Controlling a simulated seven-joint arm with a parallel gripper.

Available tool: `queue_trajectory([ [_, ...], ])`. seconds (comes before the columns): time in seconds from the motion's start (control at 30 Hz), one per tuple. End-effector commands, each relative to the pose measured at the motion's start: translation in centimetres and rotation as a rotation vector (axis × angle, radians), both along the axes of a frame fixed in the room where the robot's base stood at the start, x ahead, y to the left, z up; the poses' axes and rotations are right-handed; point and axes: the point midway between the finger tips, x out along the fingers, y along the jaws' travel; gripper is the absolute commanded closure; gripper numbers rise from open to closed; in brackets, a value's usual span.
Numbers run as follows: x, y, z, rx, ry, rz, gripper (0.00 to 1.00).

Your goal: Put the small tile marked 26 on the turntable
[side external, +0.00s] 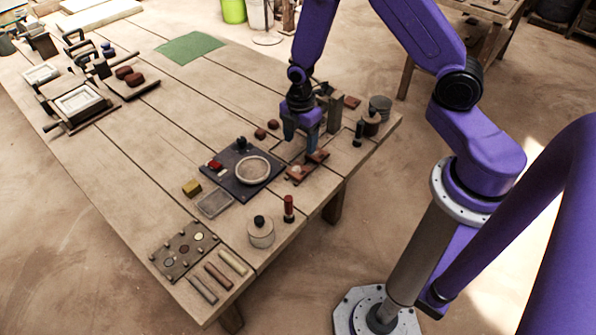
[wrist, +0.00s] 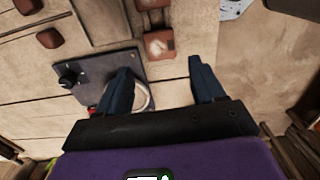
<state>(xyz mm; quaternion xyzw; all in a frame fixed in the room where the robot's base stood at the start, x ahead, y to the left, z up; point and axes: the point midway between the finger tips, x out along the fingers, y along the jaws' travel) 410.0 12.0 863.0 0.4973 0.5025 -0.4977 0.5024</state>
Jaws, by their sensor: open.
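My gripper (side external: 301,146) is open and empty above the table, over the small red-brown tiles. It also shows in the wrist view (wrist: 162,80), fingers wide apart. One small tile with a pale mark (side external: 295,174) lies on the table to the right of the turntable; it also shows in the wrist view (wrist: 159,43), ahead of the fingertips. A second small tile (side external: 318,156) lies close beside it. No number is readable on either. The turntable's pale round disc (side external: 253,170) sits on a dark board; in the wrist view the left finger partly hides it.
A lidded pot (side external: 261,232) and a red-handled tool (side external: 289,208) stand nearer the front. A yellow block (side external: 192,188) lies left of the dark board. An upright wooden post (side external: 334,114) and a dark bottle (side external: 358,134) stand right of my gripper.

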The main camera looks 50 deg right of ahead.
Motion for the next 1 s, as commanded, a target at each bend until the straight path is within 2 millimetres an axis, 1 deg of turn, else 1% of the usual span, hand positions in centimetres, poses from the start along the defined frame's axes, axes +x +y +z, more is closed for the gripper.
queue_trajectory([
  [0.03,-0.1,-0.1,-0.8,-0.001,0.003,-0.001,0.32],
  [0.2,-0.1,0.0,-3.1,-0.001,0.003,-0.002,0.32],
  [0.33,0.0,0.0,-4.2,0.000,0.001,-0.002,0.32],
  [0.57,0.0,0.0,-5.2,0.000,0.001,-0.002,0.32],
  [0.9,0.0,0.3,-9.0,0.000,0.001,-0.002,0.32],
  [1.0,0.0,0.4,-9.7,0.000,0.001,-0.002,0.32],
])
